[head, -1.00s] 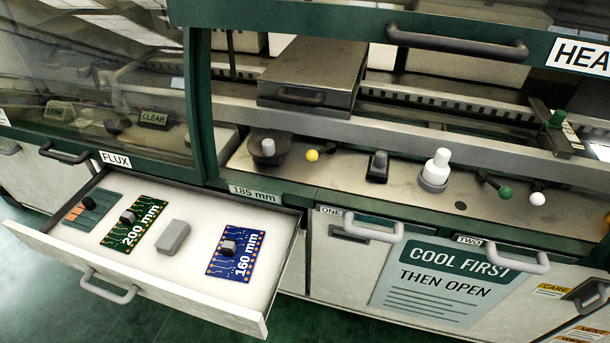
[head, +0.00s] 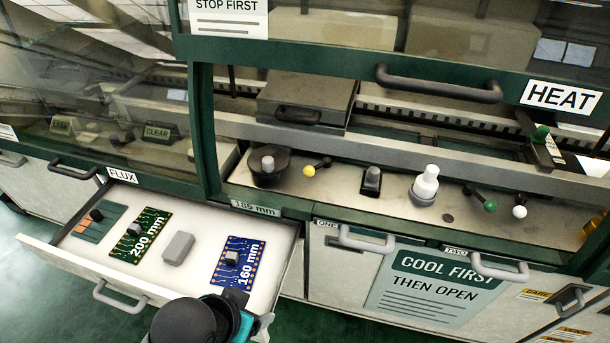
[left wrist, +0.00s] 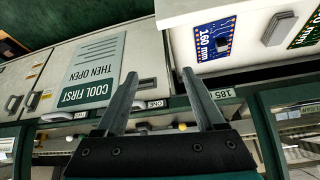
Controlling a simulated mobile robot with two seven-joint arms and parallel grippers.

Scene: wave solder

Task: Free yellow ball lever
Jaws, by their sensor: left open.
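The yellow ball lever (head: 309,172) is on the metal ledge under the raised HEAT hood. Its short dark arm runs right from the ball to a pivot. A dark round pot with a grey knob (head: 268,168) stands to its left, and a dark block with a grey top (head: 372,181) to its right; both look apart from it. My left arm shows at the bottom of the head view, over the drawer's front corner. In the left wrist view my left gripper (left wrist: 160,82) is open and empty, and the yellow ball (left wrist: 182,126) shows between its fingers, farther off. My right gripper is out of view.
The open drawer (head: 75,262) holds circuit boards and a grey block. A white bottle (head: 425,185), a green ball lever (head: 489,205) and a white ball lever (head: 519,211) share the ledge. The hood handle (head: 437,85) hangs above; drawer handles stick out below.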

